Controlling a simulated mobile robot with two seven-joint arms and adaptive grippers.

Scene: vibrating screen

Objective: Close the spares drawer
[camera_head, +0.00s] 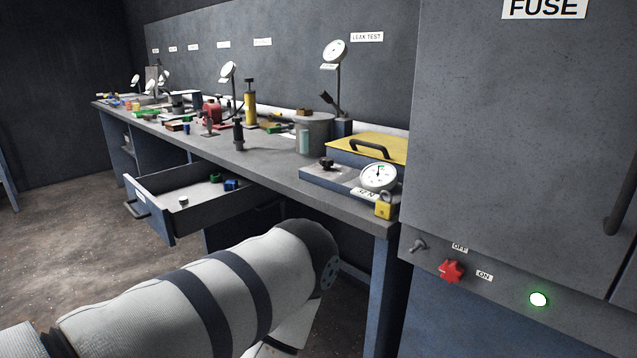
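A drawer (205,205) under the workbench stands pulled out toward the left front. Its dark handle (138,209) is on the blue front panel, which also bears a small white label too small to read. A blue part (231,184) and a few small green and dark pieces lie inside it. My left arm comes in from the lower left and passes in front of the bench, below and to the right of the drawer. The drawer's inner end lies under the benchtop. Neither of my grippers shows in this view.
The workbench (265,170) holds gauges, a grey pot (314,133), a yellow-lidded box (366,147) and many small parts. A grey fuse cabinet (510,130) with a red knob (451,271) and lit green lamp (538,299) stands at right. Floor left of the drawer is clear.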

